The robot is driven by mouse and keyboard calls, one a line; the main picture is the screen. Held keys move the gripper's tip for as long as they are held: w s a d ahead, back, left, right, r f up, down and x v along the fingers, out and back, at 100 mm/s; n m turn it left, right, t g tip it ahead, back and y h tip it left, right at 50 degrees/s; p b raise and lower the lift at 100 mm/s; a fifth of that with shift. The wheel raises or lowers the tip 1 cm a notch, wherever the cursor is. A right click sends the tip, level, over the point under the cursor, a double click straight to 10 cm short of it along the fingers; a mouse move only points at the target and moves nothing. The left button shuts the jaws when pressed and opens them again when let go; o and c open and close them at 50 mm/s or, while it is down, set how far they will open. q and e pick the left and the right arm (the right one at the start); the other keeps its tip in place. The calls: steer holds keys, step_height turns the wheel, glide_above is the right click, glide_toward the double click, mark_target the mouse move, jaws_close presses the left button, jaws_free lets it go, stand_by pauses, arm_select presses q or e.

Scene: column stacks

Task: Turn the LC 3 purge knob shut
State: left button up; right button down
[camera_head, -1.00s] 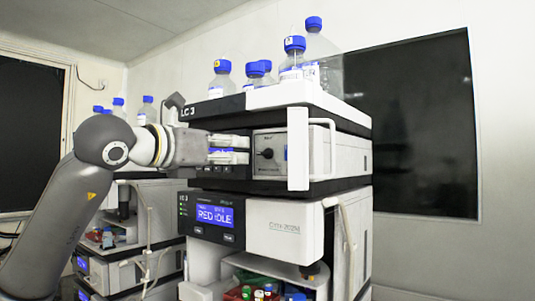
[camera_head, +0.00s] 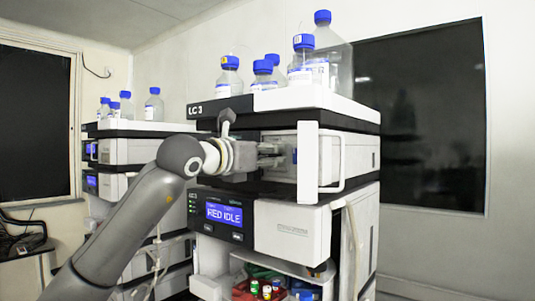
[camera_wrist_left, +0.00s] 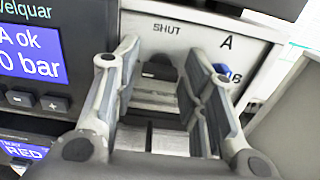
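The LC 3 stack (camera_head: 195,110) stands in the middle of the head view. In the left wrist view the black purge knob (camera_wrist_left: 158,68) sits on a light panel below the word SHUT, with A and B marked to its right. My left gripper (camera_wrist_left: 160,60) is open, one finger on each side of the knob; I cannot tell whether either finger touches it. Which way the knob points is unclear. In the head view my left gripper (camera_head: 280,154) is at the panel and hides the knob. My right gripper is out of view.
A blue part (camera_wrist_left: 222,72) sits just right of the right finger. A white handle (camera_head: 340,160) stands out to the right of the panel. Blue-capped bottles (camera_head: 303,62) stand on top. A screen (camera_head: 225,213) below reads RED IDLE. Another stack (camera_head: 118,150) stands at the left.

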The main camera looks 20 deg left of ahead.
arm_select(q)
steer(key=c, duration=0.7)
steer(key=shift+m, duration=0.3)
steer(key=m+b, duration=0.1)
steer(key=m, duration=0.1)
steer(key=shift+m, duration=0.4)
steer(key=m, duration=0.3)
steer(key=shift+d+m, duration=0.1)
steer(key=shift+m, duration=0.3)
steer(key=m, duration=0.5)
steer(key=shift+s+d+b, duration=0.1)
steer(key=shift+b, duration=0.2)
steer(key=m, duration=0.5)
steer(key=shift+f, duration=0.15)
steer(key=shift+f+m, duration=0.1)
steer(key=shift+m, duration=0.3)
